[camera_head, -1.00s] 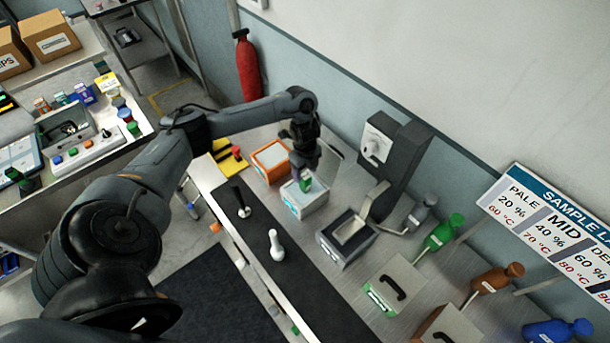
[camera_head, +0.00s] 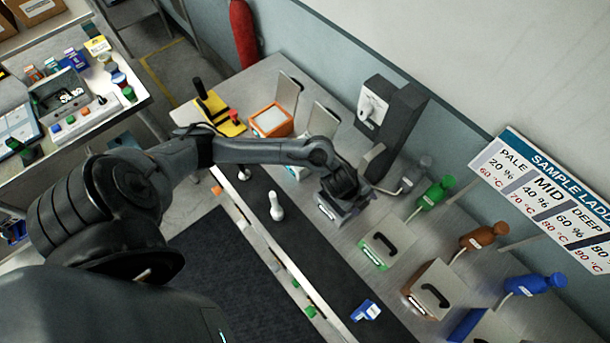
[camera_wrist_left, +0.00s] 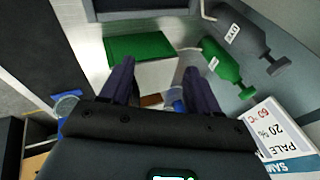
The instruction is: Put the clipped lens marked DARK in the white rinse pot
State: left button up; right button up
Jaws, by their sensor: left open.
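The white pot (camera_head: 293,172) stands right of the dark strip in the head view, mostly hidden behind my left arm; its inside does not show. I cannot make out a lens marked DARK in any view. My right gripper is not in view.
An orange-rimmed box (camera_head: 271,121) stands beyond the white pot. A green-labelled box (camera_head: 379,249) and a brown box (camera_head: 428,290) have handled lids. Green (camera_head: 436,190), brown (camera_head: 484,236) and blue (camera_head: 536,284) bottles line the back. A white pin-shaped piece (camera_head: 276,206) stands on the dark strip.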

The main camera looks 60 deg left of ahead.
pick_arm(q)
jog(key=s+d+r+n+t, duration=0.2)
jog(key=s+d+r+n, duration=0.15)
jog(key=d, duration=0.45)
jog(key=s+a+r+n+g+y, duration=0.1)
jog(key=s+a+r+n, duration=0.1)
jog(key=s+a+n, duration=0.2)
jog(key=s+a+r+n+g+y, duration=0.1)
jog(key=s+a+n+g, duration=0.1)
jog(key=s+a+n, duration=0.2)
jog(key=s+n, duration=0.3)
jog(key=s, duration=0.4)
jog(key=shift+s+a+r+n, duration=0.2)
jog(key=shift+s+r+n, duration=0.15)
jog(key=shift+s, duration=0.05)
